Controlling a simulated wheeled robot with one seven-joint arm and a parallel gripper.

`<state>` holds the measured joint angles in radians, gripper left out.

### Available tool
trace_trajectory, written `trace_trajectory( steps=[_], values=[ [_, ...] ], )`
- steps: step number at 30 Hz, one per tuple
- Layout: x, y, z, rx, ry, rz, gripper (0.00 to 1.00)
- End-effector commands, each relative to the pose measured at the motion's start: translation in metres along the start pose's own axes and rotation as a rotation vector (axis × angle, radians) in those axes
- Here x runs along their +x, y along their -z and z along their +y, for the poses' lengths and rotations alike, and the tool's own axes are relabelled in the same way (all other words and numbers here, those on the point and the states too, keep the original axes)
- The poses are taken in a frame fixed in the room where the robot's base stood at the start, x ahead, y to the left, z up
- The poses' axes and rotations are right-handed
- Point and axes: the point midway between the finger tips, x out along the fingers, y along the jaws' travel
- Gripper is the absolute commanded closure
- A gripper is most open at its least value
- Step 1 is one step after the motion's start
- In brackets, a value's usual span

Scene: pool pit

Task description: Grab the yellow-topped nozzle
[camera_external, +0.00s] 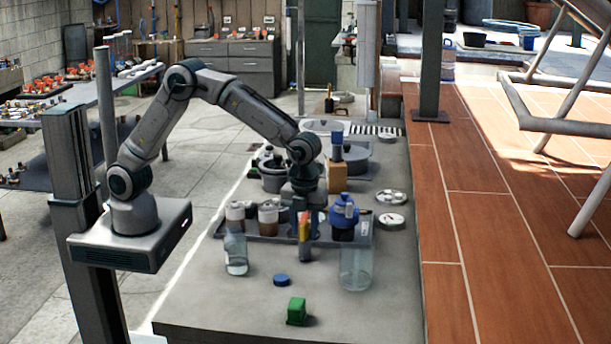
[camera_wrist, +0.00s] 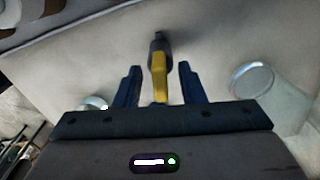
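The yellow-topped nozzle (camera_external: 304,228) shows in the external view near the front edge of the dark tray, with a grey lower part. In the wrist view the nozzle (camera_wrist: 159,75) lies between my two blue fingers, its yellow part toward the palm and its grey end past the fingertips. My gripper (camera_wrist: 160,70) is open, with a visible gap on each side of the nozzle. In the external view my gripper (camera_external: 310,222) points down at the nozzle and partly overlaps it. Contact with the nozzle is not visible.
A clear glass (camera_external: 236,254) stands at left and a larger one (camera_external: 355,268) at right. A blue cap (camera_external: 281,280) and a green block (camera_external: 296,311) lie in front. The tray (camera_external: 262,240) holds brown jars (camera_external: 268,219) and a blue-topped bottle (camera_external: 343,217).

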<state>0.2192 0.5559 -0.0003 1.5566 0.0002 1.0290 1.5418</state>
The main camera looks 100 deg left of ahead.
Motion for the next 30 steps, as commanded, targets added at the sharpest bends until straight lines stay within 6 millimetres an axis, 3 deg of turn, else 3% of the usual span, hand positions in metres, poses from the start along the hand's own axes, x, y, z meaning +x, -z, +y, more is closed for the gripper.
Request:
trace_trajectory(
  steps=[1, 3, 4, 15, 22, 30],
  values=[
    [0.000, 0.000, 0.000, 0.000, 0.000, 0.000, 0.79],
    [0.000, 0.000, 0.000, 0.000, 0.000, 0.000, 0.98],
    [0.000, 0.000, 0.000, 0.000, 0.000, 0.000, 1.00],
    [-0.004, 0.000, -0.001, -0.001, 0.002, 0.000, 1.00],
    [-0.040, 0.000, -0.001, -0.001, 0.007, 0.000, 1.00],
    [-0.076, 0.052, 0.031, 0.005, 0.003, 0.001, 1.00]
  ],
)
